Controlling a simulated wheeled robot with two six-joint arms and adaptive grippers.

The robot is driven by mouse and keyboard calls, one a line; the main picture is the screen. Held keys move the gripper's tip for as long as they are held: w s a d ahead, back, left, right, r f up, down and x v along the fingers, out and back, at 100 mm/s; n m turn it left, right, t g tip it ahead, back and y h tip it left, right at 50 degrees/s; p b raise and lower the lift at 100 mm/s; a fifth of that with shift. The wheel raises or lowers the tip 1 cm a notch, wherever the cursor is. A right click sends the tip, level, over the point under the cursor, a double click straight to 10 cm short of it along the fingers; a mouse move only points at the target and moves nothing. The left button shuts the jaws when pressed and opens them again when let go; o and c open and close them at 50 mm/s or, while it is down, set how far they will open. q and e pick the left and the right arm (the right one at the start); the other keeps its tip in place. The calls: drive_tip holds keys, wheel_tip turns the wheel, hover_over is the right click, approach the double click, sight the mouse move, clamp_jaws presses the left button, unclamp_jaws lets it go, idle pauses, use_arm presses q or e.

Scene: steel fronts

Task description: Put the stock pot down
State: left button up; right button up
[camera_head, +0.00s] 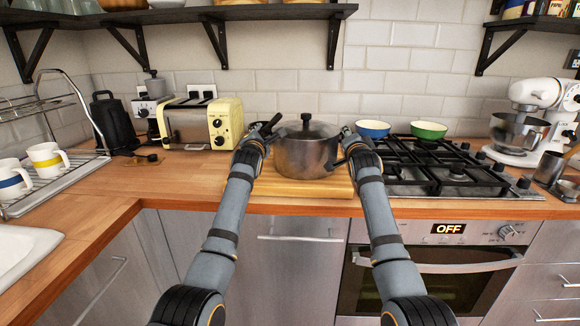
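The stock pot (305,156) is a steel pot with a lid and a dark knob. It is upright at the wooden board (300,190) on the counter, in the middle of the head view. Whether its base touches the board is hard to tell. My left gripper (264,130) is at the pot's left side, by the rim. My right gripper (349,137) is at its right side. The fingertips of both are small and partly hidden against the pot, so their grip on the handles is unclear.
A gas hob (455,172) lies just right of the pot, with a blue bowl (373,129) and a green bowl (428,130) behind. A yellow toaster (200,123) stands to the left. Shelves hang above. The counter left of the board is mostly clear.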

use_arm(q)
drive_tip(key=s, duration=1.2)
use_arm(e)
drive_tip(key=s, duration=1.2)
idle(0.4)
use_arm(q)
drive_tip(key=shift+r, duration=0.1)
use_arm(e)
drive_tip(key=shift+r, duration=0.1)
